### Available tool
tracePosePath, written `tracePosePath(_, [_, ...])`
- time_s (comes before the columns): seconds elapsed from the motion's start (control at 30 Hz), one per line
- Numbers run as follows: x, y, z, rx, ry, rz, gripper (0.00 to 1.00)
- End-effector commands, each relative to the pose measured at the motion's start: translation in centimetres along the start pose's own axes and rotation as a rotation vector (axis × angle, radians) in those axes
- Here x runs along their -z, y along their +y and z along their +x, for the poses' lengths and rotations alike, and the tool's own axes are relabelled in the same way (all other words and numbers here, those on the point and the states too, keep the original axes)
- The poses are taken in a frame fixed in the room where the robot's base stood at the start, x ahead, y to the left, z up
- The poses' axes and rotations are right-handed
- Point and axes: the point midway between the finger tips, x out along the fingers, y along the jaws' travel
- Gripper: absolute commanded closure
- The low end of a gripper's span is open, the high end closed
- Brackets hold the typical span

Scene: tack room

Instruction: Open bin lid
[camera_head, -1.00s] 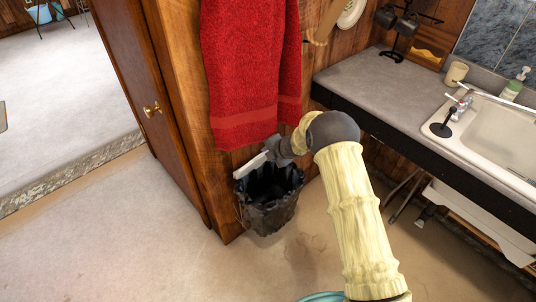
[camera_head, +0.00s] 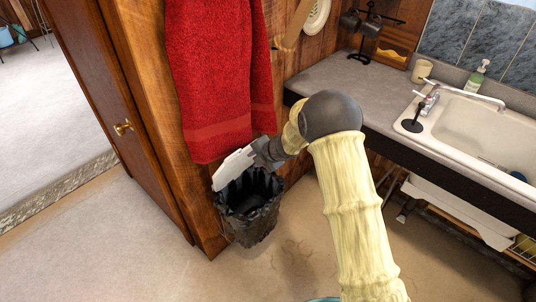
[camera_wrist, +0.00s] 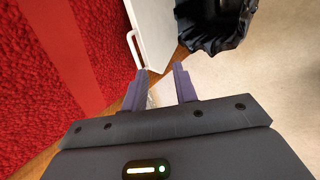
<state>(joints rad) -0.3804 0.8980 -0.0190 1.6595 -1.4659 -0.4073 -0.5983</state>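The bin (camera_head: 250,222) stands on the floor against the wood wall, lined with a crinkled black bag, its mouth open. Its white lid (camera_head: 232,168) is raised and tilted at the back left of the mouth. In the wrist view the lid (camera_wrist: 157,35) shows a small white handle (camera_wrist: 132,48), with the bin's black liner (camera_wrist: 208,28) to its right. My gripper (camera_wrist: 162,70) has its two fingers apart with nothing clearly between them, close to the lid and handle. In the head view my gripper (camera_head: 262,153) is at the lid's right end; whether it touches is unclear.
A red towel (camera_head: 217,80) hangs just above the bin and fills the left of the wrist view. A wooden cabinet (camera_head: 150,150) is at left. A counter (camera_head: 340,75) with a sink (camera_head: 480,125) is at right. Floor in front is clear.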

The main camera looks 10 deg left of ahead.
Motion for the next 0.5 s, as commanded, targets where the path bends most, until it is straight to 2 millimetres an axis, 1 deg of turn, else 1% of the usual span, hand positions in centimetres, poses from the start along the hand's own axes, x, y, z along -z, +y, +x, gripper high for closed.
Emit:
tracePosePath(0.03, [-0.1, 0.1, -1.1, -0.002, -0.003, 0.0, 0.71])
tracePosePath(0.3, [-0.4, 0.0, -6.2, -0.001, -0.005, 0.002, 0.71])
tracePosePath(0.4, [-0.2, 0.1, -7.4, 0.0, -0.003, 0.0, 0.71])
tracePosePath(0.5, [0.0, 0.2, -8.0, 0.0, 0.0, -0.003, 0.71])
